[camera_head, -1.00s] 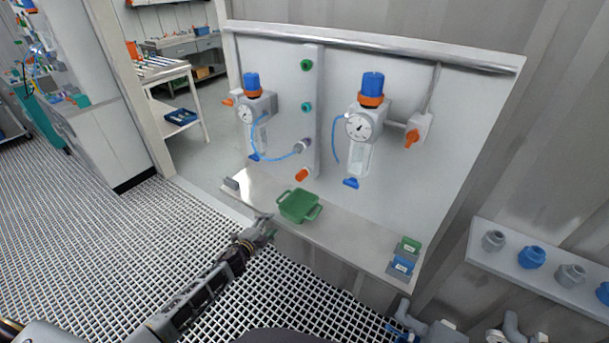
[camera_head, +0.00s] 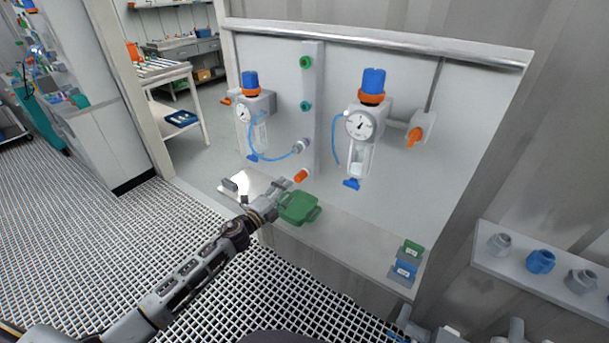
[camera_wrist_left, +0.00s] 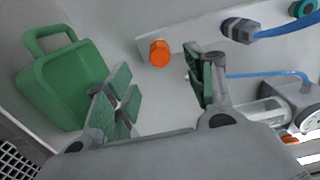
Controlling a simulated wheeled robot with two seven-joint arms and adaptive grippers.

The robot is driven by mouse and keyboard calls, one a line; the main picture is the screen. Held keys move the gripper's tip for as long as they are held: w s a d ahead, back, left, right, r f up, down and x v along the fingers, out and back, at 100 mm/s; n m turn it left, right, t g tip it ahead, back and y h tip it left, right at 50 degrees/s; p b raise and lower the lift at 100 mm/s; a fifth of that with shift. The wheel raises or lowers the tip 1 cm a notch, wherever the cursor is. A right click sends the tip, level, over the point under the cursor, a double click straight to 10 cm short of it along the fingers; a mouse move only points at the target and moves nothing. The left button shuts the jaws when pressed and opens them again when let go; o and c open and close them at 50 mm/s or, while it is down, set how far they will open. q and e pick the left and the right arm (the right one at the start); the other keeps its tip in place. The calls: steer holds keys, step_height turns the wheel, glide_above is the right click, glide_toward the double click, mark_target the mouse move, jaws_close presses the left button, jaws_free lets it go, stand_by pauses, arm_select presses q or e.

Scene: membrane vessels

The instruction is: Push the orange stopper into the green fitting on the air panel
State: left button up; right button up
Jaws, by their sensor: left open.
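The orange stopper (camera_head: 300,176) sits at the lower end of the vertical grey manifold bar on the air panel. It also shows in the left wrist view (camera_wrist_left: 159,53), ahead of my fingers. The green fitting (camera_head: 306,62) is a green ring near the top of the same bar. My left gripper (camera_head: 276,192) is open and empty, just below and to the left of the stopper, apart from it. In the left wrist view my two fingers (camera_wrist_left: 162,82) stand wide apart, with the stopper beyond the gap. My right gripper is not in view.
A teal fitting (camera_head: 306,106) and a grey connector (camera_head: 303,145) with a blue hose sit on the bar between. A green tray (camera_head: 299,208) lies on the ledge beside my gripper. Two regulators, left (camera_head: 251,105) and right (camera_head: 368,120), flank the bar.

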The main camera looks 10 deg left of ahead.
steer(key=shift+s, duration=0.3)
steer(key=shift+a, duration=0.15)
